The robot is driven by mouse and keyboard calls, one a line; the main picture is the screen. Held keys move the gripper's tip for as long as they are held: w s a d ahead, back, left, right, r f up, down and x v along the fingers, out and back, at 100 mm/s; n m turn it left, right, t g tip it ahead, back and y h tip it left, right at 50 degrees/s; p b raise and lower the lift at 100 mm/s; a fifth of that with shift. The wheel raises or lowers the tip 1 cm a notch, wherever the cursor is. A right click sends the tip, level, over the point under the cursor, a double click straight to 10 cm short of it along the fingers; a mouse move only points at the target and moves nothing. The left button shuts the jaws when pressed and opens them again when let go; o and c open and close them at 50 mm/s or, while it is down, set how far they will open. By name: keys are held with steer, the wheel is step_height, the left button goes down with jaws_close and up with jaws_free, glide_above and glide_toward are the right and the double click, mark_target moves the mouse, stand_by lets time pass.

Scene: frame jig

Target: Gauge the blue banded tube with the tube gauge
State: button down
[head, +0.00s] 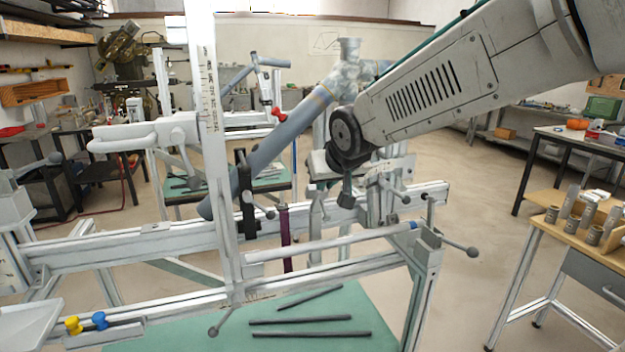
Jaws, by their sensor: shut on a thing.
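The blue banded tube (335,241) is a slim pale tube lying nearly level across the front of the jig, with a blue band near its right end. My gripper (347,181) points down above and behind this tube, left of the band, and looks apart from it. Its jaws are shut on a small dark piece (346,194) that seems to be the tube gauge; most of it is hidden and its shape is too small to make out. A thick blue-grey tube (277,143) with a yellowish band slants up behind, left of my gripper.
The white jig frame (100,249) has a tall scaled post (211,100) at left and clamps with ball-ended levers around the tube. A green mat (230,335) with several dark rods lies below. A wooden bench (545,220) with grey cups stands right; open floor lies between.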

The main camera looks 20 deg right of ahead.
steer(key=shift+s+f, duration=0.75)
steer(key=shift+s, duration=0.15)
steer(key=c, duration=1.4)
jaws_free()
steer(key=shift+r, duration=0.1)
steer(key=v, duration=0.7)
